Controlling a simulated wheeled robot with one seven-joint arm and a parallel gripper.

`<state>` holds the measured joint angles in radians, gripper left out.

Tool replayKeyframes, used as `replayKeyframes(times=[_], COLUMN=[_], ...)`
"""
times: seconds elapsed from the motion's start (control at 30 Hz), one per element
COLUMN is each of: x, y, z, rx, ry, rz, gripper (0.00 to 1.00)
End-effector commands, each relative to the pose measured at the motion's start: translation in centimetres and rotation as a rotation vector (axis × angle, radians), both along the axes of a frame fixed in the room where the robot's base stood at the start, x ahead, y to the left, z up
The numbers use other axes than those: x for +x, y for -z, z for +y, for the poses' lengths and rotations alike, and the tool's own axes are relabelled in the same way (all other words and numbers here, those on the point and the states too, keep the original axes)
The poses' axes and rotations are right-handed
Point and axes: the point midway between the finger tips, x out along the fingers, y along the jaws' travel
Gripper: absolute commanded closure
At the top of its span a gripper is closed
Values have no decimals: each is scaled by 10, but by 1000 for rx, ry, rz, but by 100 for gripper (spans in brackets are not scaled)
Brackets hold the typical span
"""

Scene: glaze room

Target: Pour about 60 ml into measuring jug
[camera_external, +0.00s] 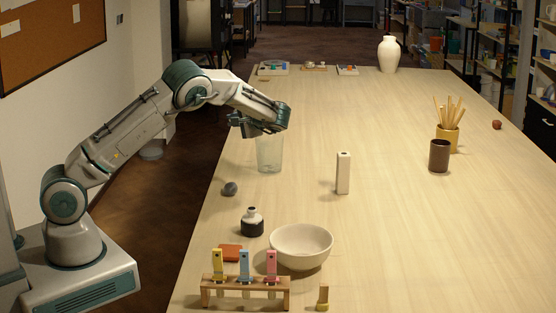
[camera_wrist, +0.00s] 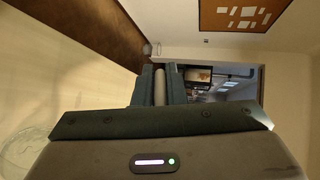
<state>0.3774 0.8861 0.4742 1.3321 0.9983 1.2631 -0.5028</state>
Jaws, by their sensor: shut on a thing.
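The measuring jug (camera_external: 269,158) is a clear, empty-looking vessel standing upright near the table's left edge. A faint clear outline at the lower left of the wrist view may be the jug (camera_wrist: 28,152). My gripper (camera_external: 240,121) is just above the jug's rim, its fingers towards the left. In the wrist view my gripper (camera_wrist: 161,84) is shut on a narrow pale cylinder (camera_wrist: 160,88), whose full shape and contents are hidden. The held cylinder cannot be made out in the external view. No stream of liquid shows.
A dark stone (camera_external: 230,189), a small black-and-white bottle (camera_external: 252,222), a white bowl (camera_external: 301,246) and a rack of clipped tubes (camera_external: 245,292) stand nearer the camera. A white block-like bottle (camera_external: 343,173) stands right of the jug. The table's middle is largely clear.

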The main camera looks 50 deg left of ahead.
Motion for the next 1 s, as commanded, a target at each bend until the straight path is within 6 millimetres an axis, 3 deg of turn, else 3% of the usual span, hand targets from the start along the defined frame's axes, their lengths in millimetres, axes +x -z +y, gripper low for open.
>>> replayKeyframes(times=[1.0], x=[0], y=[-3], z=[-6], rx=[59], ry=[0], rz=[-4], gripper=[100])
